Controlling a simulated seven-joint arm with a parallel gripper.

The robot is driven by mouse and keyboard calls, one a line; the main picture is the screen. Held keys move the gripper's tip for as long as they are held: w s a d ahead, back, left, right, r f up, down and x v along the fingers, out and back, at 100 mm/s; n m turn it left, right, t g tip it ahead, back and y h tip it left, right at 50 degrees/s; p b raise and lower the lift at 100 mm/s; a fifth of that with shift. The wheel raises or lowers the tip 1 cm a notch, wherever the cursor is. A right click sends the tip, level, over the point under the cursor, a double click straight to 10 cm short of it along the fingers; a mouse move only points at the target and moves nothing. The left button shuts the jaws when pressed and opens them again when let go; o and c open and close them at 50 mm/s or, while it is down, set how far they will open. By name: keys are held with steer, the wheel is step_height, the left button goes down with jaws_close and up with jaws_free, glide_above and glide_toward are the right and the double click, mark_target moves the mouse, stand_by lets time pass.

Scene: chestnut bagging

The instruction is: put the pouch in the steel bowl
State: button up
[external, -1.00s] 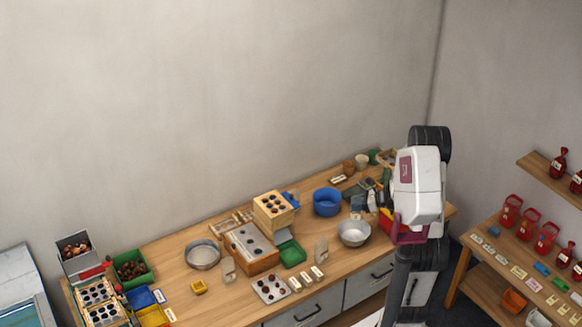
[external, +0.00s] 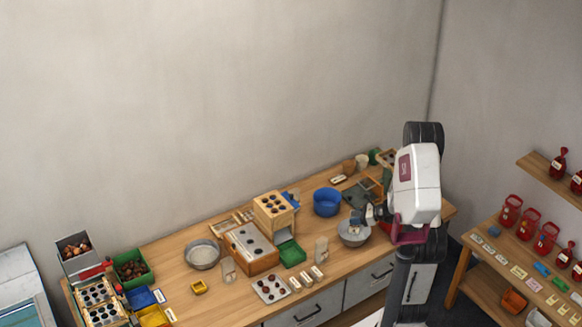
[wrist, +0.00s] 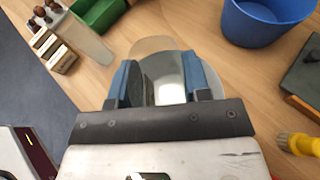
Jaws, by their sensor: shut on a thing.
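My gripper (external: 362,217) is just above the steel bowl (external: 352,240), at its back right side in the external view. In the wrist view its two blue fingers stand apart, with the pale, see-through pouch (wrist: 165,82) between them. My gripper is shut on this pouch. The pouch's edges are hard to tell from the shiny bowl behind it. In the external view the pouch is too small and covered to make out clearly.
A blue bowl (external: 327,203) stands behind the steel bowl. Another pale pouch (external: 321,250) stands to its left, near small labelled blocks (external: 306,278). A green tray (external: 292,254) and a wooden box (external: 252,258) stand farther left.

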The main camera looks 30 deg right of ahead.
steer(key=shift+f, duration=1.55)
steer(key=o, duration=1.3)
steer(key=shift+s+d, duration=0.1)
steer(key=s+d, duration=0.6)
steer(key=shift+s+d, duration=0.2)
